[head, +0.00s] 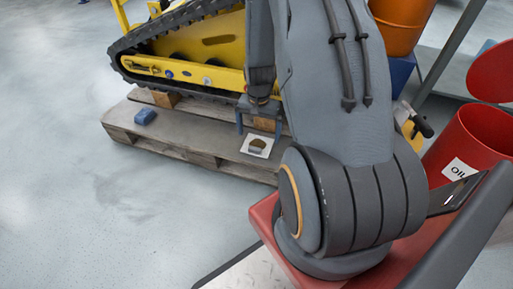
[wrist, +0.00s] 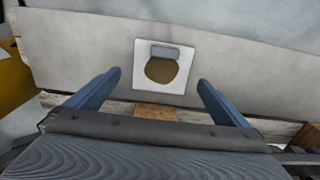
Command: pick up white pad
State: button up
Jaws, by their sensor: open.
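The white pad (head: 248,147) lies flat on the wooden pallet (head: 190,142), near its front edge. It also shows in the wrist view (wrist: 143,84), with a brown round patch and a small grey block on top of it. My gripper (head: 259,118) is open and empty, pointing down just behind the pad in the head view. In the wrist view its two blue fingers (wrist: 158,78) stand wide apart on either side of the pad's lower part, and I see no contact.
A blue block (head: 145,116) lies at the pallet's left. A yellow tracked carrier (head: 205,50) rests on wooden blocks behind the pad. A red oil drum (head: 470,140) and an orange bin (head: 400,22) stand at the right. The grey floor at left is clear.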

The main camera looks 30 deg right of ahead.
aim_at(258, 145)
notch_tip(258, 145, down, 4)
jog(key=b, duration=0.2)
jog(key=shift+a+f+b, duration=0.15)
jog(key=shift+f+b, duration=0.1)
jog(key=shift+b, duration=0.1)
jog(key=shift+r, duration=0.1)
jog(key=c, duration=1)
